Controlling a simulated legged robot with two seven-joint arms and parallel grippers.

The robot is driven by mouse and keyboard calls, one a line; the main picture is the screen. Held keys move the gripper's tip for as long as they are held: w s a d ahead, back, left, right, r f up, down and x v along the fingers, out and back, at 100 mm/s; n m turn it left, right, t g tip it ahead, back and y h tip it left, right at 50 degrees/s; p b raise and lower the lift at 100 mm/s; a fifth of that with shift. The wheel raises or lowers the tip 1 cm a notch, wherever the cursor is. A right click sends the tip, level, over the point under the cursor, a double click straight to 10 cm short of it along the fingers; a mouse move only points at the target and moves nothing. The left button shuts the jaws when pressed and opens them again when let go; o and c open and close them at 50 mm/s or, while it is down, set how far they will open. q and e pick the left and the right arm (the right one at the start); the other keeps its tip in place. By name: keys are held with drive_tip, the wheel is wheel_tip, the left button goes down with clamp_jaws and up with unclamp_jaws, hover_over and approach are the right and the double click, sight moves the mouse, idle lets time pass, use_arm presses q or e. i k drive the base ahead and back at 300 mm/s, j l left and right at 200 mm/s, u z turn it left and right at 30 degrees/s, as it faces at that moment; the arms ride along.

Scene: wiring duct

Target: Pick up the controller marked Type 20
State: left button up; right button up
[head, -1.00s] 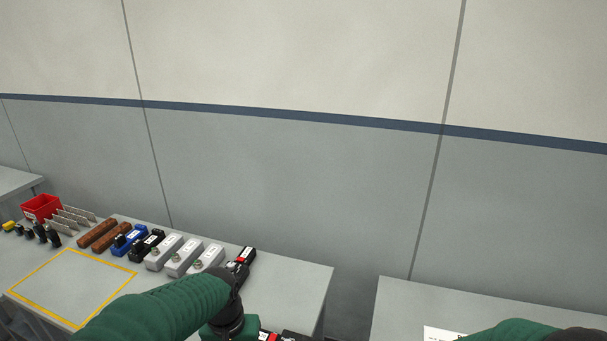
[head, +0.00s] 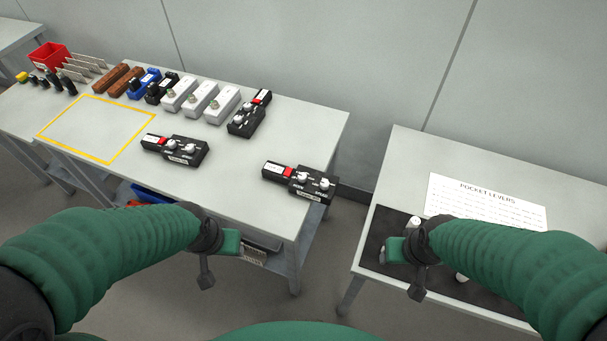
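Three black controllers with red patches and white labels are on the left table. One controller (head: 175,150) lies near the table's middle front. Another controller (head: 299,183) lies at the front right corner. A third controller (head: 249,114) lies at the right end of the back row. Their type labels are too small to read. My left gripper (head: 207,277) is in front of the left table, apart from the controllers. My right gripper (head: 416,291) is over the front of the right table. I cannot tell whether either gripper is open or shut.
A yellow-outlined square (head: 97,128) on the left table is empty. White boxes (head: 200,99), blue and black devices, brown blocks and a red bin (head: 49,57) line the back. The right table has a "POCKET LEVERS" sheet (head: 485,203) and a dark mat (head: 385,226). A floor gap separates the tables.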

sight(310, 190)
drive_tip(key=i+j, duration=0.3)
drive_tip(key=j, duration=0.15)
drive_tip(key=i+j, duration=0.3)
drive_tip(key=j, duration=0.15)
drive_tip(key=z, duration=0.05)
